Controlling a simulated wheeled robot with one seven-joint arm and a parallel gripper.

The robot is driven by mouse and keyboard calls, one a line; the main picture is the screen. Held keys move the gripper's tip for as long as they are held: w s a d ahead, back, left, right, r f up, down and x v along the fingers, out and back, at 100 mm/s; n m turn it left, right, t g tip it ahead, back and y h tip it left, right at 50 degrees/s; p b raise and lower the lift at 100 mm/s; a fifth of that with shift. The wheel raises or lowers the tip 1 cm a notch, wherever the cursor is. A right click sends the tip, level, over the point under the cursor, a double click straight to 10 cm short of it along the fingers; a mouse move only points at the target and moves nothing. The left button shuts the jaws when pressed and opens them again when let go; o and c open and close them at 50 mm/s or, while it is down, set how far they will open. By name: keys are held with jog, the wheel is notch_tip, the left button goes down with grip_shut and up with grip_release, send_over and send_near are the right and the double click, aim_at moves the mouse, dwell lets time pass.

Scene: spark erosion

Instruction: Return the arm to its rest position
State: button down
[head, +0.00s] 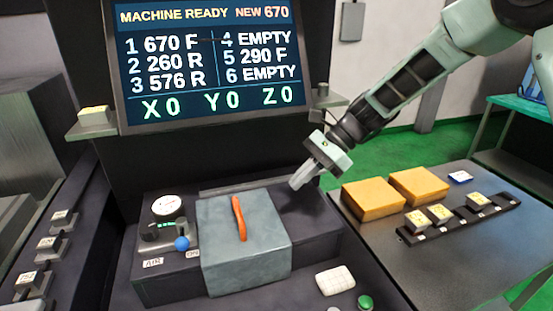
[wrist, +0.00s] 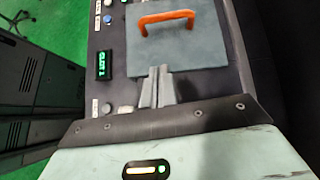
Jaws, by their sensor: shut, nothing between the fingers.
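My arm reaches in from the upper right of the head view, in pale green and black. My gripper (head: 300,181) hangs tilted in the air to the right of the grey block with the orange handle, and its fingers are together. In the wrist view my gripper (wrist: 158,72) shows its two fingers side by side, with nothing between them. The grey block (head: 225,270) carries an orange handle (head: 240,222) on top. In the wrist view the orange handle (wrist: 167,17) lies beyond the fingertips, apart from them.
A screen (head: 210,65) reading "MACHINE READY NEW 670" stands behind. A gauge (head: 166,206) and blue knob (head: 182,243) are left of the block. Yellow boxes (head: 372,199) and a black slotted rack (head: 460,219) are on the right table. Labelled holders (head: 47,243) line the left.

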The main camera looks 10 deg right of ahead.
jog(key=s+a+r+n+h, duration=0.1)
jog(key=s+n+h, duration=0.2)
jog(key=s+n, duration=0.45)
jog(key=s+a+r+n+h, duration=0.2)
jog(key=s+n+h, duration=0.15)
jog(key=s, duration=0.75)
jog(key=s+d+n+t+h, duration=0.2)
jog(key=s+d+n, duration=0.3)
jog(key=s+n, duration=0.5)
jog(key=shift+s+d+f+n, duration=0.25)
jog(key=shift+s+d+n, duration=0.1)
jog(key=shift+n, duration=0.45)
jog(key=shift+h, duration=0.25)
